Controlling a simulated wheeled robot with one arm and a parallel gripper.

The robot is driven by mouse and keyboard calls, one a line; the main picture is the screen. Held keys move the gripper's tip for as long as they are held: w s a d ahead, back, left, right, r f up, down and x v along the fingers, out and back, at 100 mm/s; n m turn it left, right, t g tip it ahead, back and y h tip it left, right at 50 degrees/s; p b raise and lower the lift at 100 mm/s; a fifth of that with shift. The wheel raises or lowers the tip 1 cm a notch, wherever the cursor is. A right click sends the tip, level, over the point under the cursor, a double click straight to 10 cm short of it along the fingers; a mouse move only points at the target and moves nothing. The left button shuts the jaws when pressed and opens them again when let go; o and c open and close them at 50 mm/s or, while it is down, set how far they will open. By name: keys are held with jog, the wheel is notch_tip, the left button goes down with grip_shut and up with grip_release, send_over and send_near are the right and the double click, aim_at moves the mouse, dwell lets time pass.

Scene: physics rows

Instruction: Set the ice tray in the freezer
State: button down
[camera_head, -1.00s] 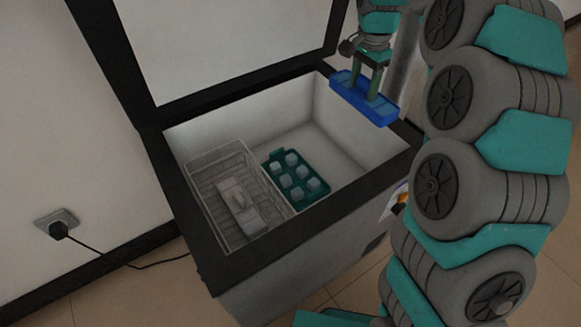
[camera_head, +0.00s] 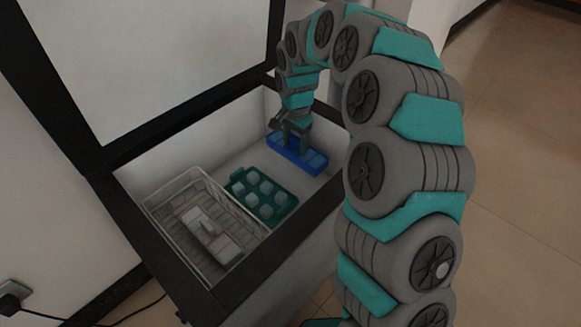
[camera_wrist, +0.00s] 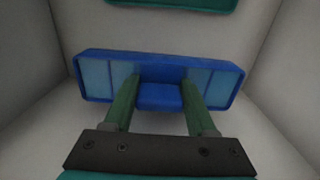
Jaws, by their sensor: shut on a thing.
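The blue ice tray (camera_head: 312,160) has pale filled cells and is inside the open chest freezer (camera_head: 318,205), toward its back right. My gripper (camera_head: 292,143) is shut on the tray from above. In the wrist view my gripper's green fingers (camera_wrist: 158,97) press on the middle of the blue tray (camera_wrist: 97,76), which looks about level. I cannot tell whether the tray touches the freezer floor. The fingers hide part of its middle.
A green tray with pale cubes (camera_head: 281,213) lies on the freezer floor left of the blue tray. A wire basket (camera_head: 184,180) with white packs (camera_head: 213,233) fills the left side. The lid (camera_head: 160,60) stands open. Bare freezer wall surrounds the blue tray.

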aim_at(295, 138)
jog(key=shift+f, duration=3.05)
jog(key=shift+f, duration=0.15)
jog(key=shift+c, duration=1)
grip_release()
notch_tip(295, 138, up, 12)
jog(key=shift+r, duration=0.15)
